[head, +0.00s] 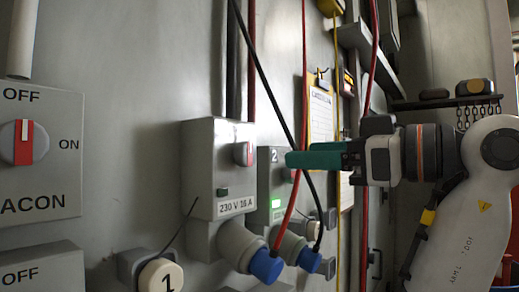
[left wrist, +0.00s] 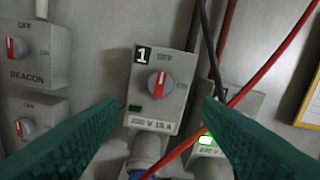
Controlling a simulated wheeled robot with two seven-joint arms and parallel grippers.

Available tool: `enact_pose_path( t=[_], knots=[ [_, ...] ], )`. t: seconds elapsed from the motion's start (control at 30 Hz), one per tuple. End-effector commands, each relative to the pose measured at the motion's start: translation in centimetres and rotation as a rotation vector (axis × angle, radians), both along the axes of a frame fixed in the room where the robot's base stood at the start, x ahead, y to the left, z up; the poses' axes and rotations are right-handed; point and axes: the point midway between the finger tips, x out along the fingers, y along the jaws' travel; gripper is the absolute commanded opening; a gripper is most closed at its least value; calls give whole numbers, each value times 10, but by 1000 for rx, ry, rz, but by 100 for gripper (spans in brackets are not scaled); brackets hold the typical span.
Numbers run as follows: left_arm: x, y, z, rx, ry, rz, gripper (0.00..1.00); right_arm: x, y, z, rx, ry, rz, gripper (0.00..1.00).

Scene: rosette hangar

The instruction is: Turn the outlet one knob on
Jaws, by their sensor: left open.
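The outlet one box (head: 207,150), grey and marked 230 V 16 A, is on the wall in the head view. Its red knob (head: 243,153) is on the front face. In the left wrist view the knob (left wrist: 157,84) is under the number 1, its pale stripe roughly upright towards OFF. The small lamp (left wrist: 135,107) on this box is dark. My left gripper (head: 290,158) has green fingers and points at the boxes, apart from the knob. In the left wrist view the open fingers (left wrist: 160,108) stand either side, below the knob. My right gripper is out of view.
The outlet two box (head: 267,190) stands close beside, its green lamp (left wrist: 206,140) lit. A red cable (left wrist: 250,85) and a black cable (head: 262,75) hang across the front near the gripper. The BEACON box (head: 40,165) is at left. Blue plugs (head: 266,267) sit below.

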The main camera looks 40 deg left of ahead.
Motion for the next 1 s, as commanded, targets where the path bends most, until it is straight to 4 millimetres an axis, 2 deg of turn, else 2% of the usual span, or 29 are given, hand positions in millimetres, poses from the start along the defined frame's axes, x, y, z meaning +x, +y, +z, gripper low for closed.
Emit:
enact_pose_path(
  t=[0.3, 0.5, 0.67, 0.93, 1.0],
  knots=[
    [-7, 65, 4, 0, 4, 3, 59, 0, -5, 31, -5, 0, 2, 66],
    [-9, 91, 2, 1, 5, 0, 59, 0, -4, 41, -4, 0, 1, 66],
    [-10, 100, 1, 1, 5, 0, 59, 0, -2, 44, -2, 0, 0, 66],
    [-10, 101, 0, 2, 5, -1, 59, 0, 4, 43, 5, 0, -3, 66],
    [-10, 101, 0, 2, 5, -1, 48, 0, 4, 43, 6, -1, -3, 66]
  ],
)
